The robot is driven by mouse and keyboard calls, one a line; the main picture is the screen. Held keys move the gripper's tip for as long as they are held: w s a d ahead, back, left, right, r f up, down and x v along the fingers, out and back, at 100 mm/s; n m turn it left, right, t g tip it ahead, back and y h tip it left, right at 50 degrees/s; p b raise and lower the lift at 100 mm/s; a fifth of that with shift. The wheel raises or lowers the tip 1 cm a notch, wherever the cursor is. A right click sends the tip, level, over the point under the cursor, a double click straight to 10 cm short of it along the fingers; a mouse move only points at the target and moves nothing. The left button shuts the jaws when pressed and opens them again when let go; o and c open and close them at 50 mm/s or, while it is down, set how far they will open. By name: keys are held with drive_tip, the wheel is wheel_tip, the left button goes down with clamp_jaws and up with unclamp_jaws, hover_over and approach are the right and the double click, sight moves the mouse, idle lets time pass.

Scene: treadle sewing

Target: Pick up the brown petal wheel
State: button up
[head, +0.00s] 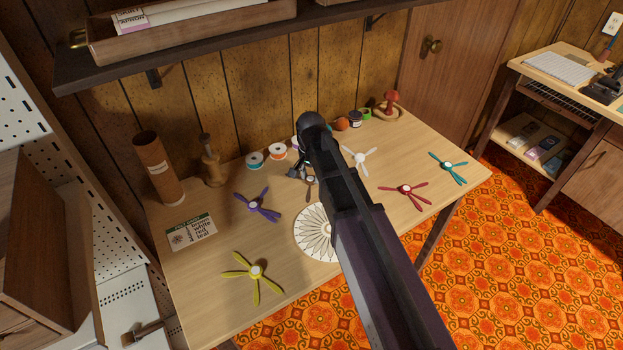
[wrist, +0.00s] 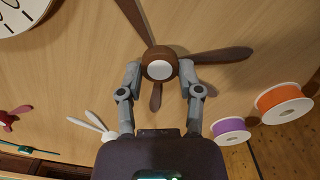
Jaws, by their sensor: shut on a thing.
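The brown petal wheel (wrist: 160,63) has a pale round hub and long brown petals in the wrist view. My gripper (wrist: 160,70) is shut on its hub, with one grey finger on each side. In the head view my arm hides most of the wheel. One brown petal (head: 310,186) shows beside my gripper (head: 301,172), near the back middle of the table. Whether the wheel touches the table or is slightly above it, I cannot tell.
On the table (head: 210,290) lie purple (head: 257,203), yellow (head: 255,271), white (head: 361,157), red (head: 407,190) and teal (head: 448,166) petal wheels. A round patterned disc (head: 312,232) lies in front. Spools (head: 278,151) line the back. A shelf (head: 230,42) hangs above.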

sight(311, 178)
drive_tip(key=shift+r, duration=0.1)
wheel_tip(311, 178, up, 3)
drive_tip(key=p, duration=0.3)
drive_tip(key=shift+r, duration=0.15)
drive_tip(key=shift+s+r+p, duration=0.25)
drive_tip(key=shift+p, duration=0.3)
drive_tip(key=s, duration=1)
drive_tip(key=s+r+p, duration=0.1)
drive_tip(key=s, duration=0.4)
drive_tip(key=shift+s+d, duration=0.15)
drive_tip(key=shift+s, duration=0.1)
drive_tip(key=shift+r, duration=0.15)
drive_tip(key=shift+s, duration=0.15)
